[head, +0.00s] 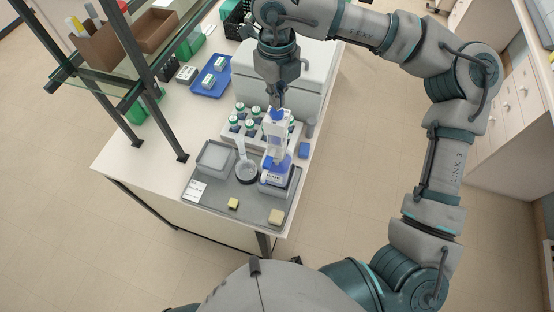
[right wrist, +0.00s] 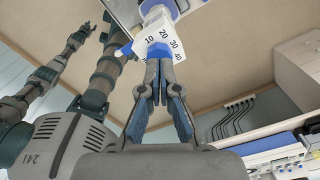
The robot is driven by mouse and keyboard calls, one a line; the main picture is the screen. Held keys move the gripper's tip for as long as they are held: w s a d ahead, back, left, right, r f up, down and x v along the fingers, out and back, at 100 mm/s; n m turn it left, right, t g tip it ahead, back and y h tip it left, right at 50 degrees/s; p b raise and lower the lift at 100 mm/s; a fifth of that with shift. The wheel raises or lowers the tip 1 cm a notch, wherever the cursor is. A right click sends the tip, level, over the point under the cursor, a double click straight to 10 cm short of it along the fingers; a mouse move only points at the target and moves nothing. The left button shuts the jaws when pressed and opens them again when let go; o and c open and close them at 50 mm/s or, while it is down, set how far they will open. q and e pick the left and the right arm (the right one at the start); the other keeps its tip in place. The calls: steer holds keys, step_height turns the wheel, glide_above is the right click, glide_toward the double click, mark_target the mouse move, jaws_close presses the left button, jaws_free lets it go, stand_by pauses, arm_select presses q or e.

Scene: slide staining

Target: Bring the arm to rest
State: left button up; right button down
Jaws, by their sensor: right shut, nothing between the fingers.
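My right gripper (head: 278,104) is shut and empty, pointing down just above the white and blue bottle-top dispenser (head: 277,133). In the right wrist view its closed fingertips (right wrist: 158,62) are close to the dispenser's white scale body (right wrist: 158,40), marked 10 to 40. I cannot tell whether they touch it. The dispenser stands upright on the grey tray (head: 222,196). My left arm shows small at the left of the right wrist view, with its gripper (right wrist: 82,34) too small to read; it is not in the head view.
A rack (head: 232,138) of green-capped bottles and a large white box (head: 308,75) stand behind the dispenser. A glass shelf frame (head: 130,55) rises at left. Floor right of the table is free.

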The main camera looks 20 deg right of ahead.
steer(key=shift+r, duration=0.15)
stand_by(0.8)
step_height(320, 180, up, 5)
steer(key=p, duration=0.3)
steer(key=shift+p, duration=0.4)
